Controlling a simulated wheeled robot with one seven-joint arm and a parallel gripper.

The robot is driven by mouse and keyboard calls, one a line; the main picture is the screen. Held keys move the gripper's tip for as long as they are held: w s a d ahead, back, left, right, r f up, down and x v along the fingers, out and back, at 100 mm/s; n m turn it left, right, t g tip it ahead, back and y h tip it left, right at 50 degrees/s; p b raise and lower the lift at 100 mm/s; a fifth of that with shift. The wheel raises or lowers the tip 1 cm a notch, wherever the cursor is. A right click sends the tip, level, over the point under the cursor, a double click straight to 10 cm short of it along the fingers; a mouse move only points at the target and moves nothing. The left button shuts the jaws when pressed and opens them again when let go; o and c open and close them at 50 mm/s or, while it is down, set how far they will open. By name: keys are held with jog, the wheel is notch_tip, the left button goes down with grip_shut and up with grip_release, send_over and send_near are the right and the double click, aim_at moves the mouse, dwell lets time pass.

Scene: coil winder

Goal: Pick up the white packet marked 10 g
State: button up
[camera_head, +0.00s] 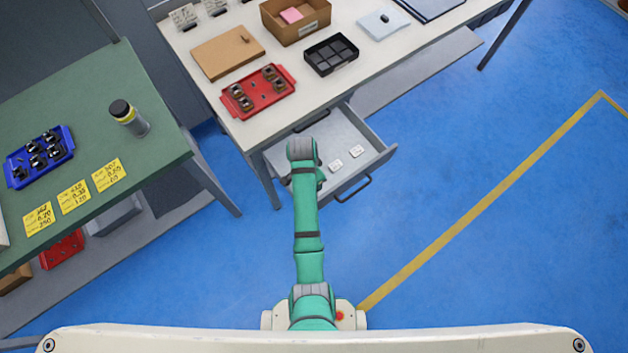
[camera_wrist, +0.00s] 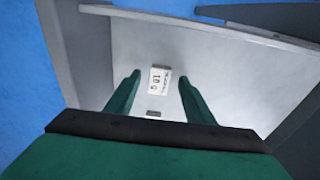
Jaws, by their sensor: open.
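Two small white packets lie in an open grey drawer, a left one (camera_head: 335,165) and a right one (camera_head: 357,151). Their print is too small to read in the head view. In the wrist view one white packet (camera_wrist: 160,79) shows upside-down print that seems to read 10 g. My gripper (camera_wrist: 159,77) is open, with its green fingers apart on either side of the packet in the picture. The packet is farther off, on the drawer floor, and nothing is held. In the head view my arm hides most of the gripper over the drawer's left part.
The drawer's front wall (camera_head: 378,171) and side walls stand around the packets. The white table (camera_head: 300,100) above carries a red tray (camera_head: 262,106), a black divided tray (camera_head: 331,54) and a cardboard box (camera_head: 312,28). A small dark grey piece (camera_wrist: 153,114) shows between the fingers.

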jog(key=shift+d, duration=0.1)
jog(key=c, duration=1.1)
jog(key=shift+w+r, duration=0.1)
jog(key=shift+r, duration=0.05)
